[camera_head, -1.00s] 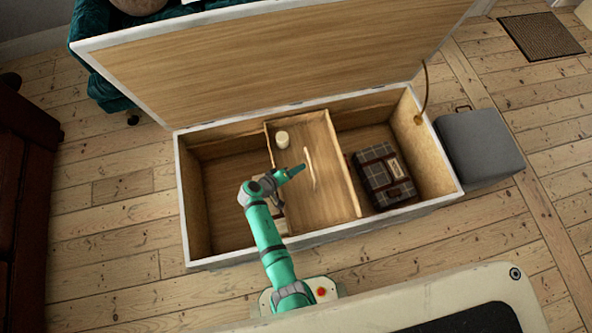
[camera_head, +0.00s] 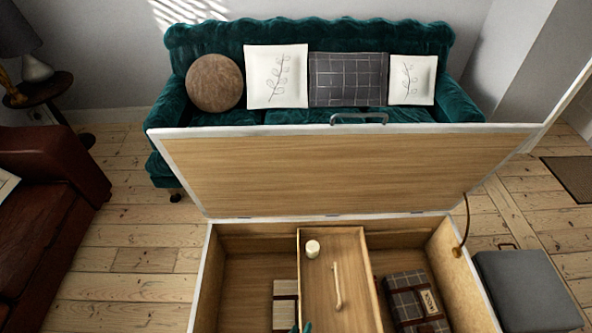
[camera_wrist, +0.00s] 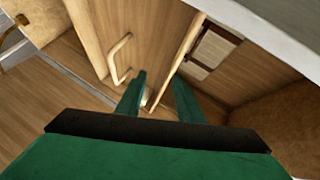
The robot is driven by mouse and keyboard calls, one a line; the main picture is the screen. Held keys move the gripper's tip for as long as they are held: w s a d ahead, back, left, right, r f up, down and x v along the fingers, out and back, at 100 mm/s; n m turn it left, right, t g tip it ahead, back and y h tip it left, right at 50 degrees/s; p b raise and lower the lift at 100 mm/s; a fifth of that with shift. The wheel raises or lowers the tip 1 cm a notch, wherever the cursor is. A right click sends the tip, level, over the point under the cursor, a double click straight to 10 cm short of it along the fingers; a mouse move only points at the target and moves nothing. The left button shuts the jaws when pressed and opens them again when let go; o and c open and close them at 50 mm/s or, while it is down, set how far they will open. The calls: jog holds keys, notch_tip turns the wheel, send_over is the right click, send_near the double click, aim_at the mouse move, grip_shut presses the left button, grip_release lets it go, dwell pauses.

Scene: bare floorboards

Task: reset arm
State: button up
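My gripper is in the wrist view (camera_wrist: 157,82), its two green fingers apart with nothing held between them. In the head view only a small green bit of my arm shows at the bottom edge, over the chest. The wooden chest (camera_head: 212,285) stands with its lid (camera_head: 340,172) raised. Inside it is a wooden tray (camera_head: 350,240) with a pale handle (camera_head: 337,287), and a white candle-like cylinder (camera_head: 312,248) sits on the tray. In the wrist view the handle (camera_wrist: 118,58) is to the left of the fingers.
A plaid case (camera_head: 405,300) lies in the chest's right part, and a pale and brown box-like thing (camera_head: 285,303) left of the tray. A grey box (camera_head: 530,290) stands right of the chest. A green sofa (camera_head: 215,55) is behind, a brown leather seat (camera_head: 45,210) at left.

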jog(key=s+a+r+m+t+y, duration=0.1)
jog(key=s+a+r+t+y, duration=0.1)
jog(key=s+r, duration=0.5)
jog(key=s+a+r+t+y, duration=0.15)
jog(key=s+r, duration=0.25)
jog(key=r, duration=0.5)
jog(key=s+d+r+m+t, duration=0.1)
jog(key=s+r+t, duration=0.1)
jog(key=r, duration=0.8)
jog(key=s+r+m+t, duration=0.1)
jog(key=s+r+t, duration=0.1)
jog(key=r, duration=0.9)
jog(key=shift+s+d, duration=0.4)
jog(key=shift+s, duration=0.1)
jog(key=shift+w, duration=0.1)
jog(key=c, duration=0.5)
